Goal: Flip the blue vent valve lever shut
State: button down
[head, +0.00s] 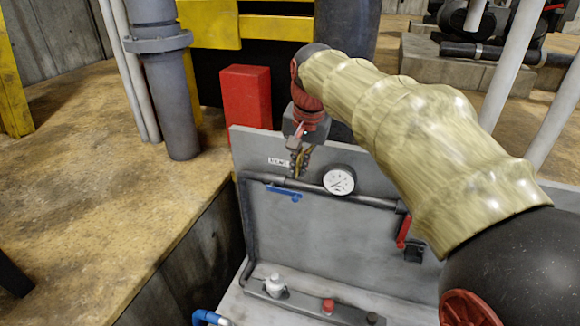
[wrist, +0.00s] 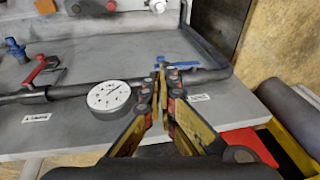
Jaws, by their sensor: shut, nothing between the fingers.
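The blue vent valve lever (head: 284,193) lies roughly along the dark pipe at the upper left of the grey panel in the head view. It also shows in the wrist view (wrist: 188,63), just beyond my fingertips. My gripper (head: 298,172) is shut and empty, pointing down at the panel just above the lever's right end in the head view. In the wrist view its fingertips (wrist: 162,70) overlap the pipe beside the lever's left end. I cannot tell whether they touch the lever or pipe.
A round white gauge (head: 339,181) sits on the pipe close to my gripper. A red lever (head: 403,231) is farther right. A red box (head: 247,95) stands behind the panel. White and red fittings (head: 276,284) sit on the lower ledge. The panel's middle is clear.

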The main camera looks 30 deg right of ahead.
aim_at(295, 198)
jog(key=shift+w+d+r, duration=0.35)
jog(key=shift+w+r, duration=0.25)
jog(key=shift+w, duration=0.1)
jog(key=p+x, duration=0.2)
jog(key=x, duration=1.2)
jog(key=shift+s, duration=0.1)
jog(key=shift+f, duration=0.15)
jog(key=shift+s+d+f+m+b, duration=0.15)
jog(key=shift+m+b, duration=0.15)
jog(key=shift+b, duration=0.3)
